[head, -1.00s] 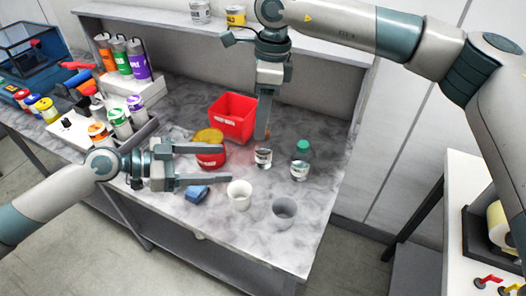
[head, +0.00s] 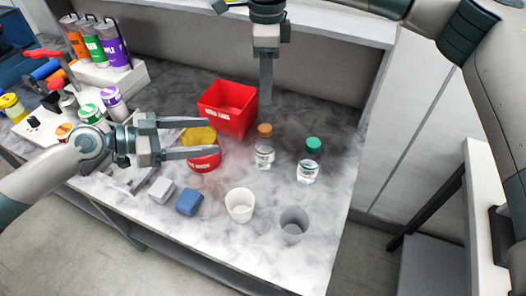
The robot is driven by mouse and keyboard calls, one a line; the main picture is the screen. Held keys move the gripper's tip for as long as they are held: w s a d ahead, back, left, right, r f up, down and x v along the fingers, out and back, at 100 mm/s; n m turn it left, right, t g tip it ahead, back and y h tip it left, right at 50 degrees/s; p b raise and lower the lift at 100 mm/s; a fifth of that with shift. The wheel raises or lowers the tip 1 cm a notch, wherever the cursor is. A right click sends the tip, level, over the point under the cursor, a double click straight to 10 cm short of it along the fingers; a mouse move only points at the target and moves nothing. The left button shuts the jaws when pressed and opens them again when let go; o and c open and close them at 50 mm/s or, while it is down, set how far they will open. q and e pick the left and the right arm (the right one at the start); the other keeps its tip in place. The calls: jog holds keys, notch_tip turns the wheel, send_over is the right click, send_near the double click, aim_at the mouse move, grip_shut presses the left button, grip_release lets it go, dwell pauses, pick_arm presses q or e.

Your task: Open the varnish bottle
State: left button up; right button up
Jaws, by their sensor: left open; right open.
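Two clear bottles stand upright on the marbled bench: one with an orange-brown cap (head: 265,152) and one with a green cap (head: 309,163). Their labels are too small to read, so I cannot tell which is the varnish. Both caps are on. My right gripper (head: 265,101) points down above the orange-capped bottle, apart from its cap; its fingers line up edge-on and hold nothing visible. My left gripper (head: 216,137) is open, its fingers pointing right across the view of a red tub with yellow inside (head: 205,162), left of the bottles. Nothing is held in it.
A red bin (head: 228,112) stands behind the bottles. A white cup (head: 240,206) and a grey cup (head: 293,226) stand in front, near the bench edge. A blue block (head: 189,202) and grey block (head: 161,190) lie at front left. Bare bench (head: 338,120) lies right of the bottles.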

aim_at(256, 144)
jog(key=f+b, duration=0.4)
jog(key=f, duration=0.1)
jog(key=shift+w+a, duration=0.1)
jog(key=shift+w, duration=0.1)
pick_arm(q)
notch_tip(256, 144, down, 5)
jog(key=shift+w+r, duration=0.1)
jog(key=shift+w, duration=0.05)
pick_arm(e)
jog(key=shift+s, duration=0.1)
jog(key=shift+r, duration=0.1)
pick_arm(q)
jog(key=x, duration=1.7)
jog(key=shift+d, duration=0.2)
jog(key=shift+c, duration=0.3)
grip_shut()
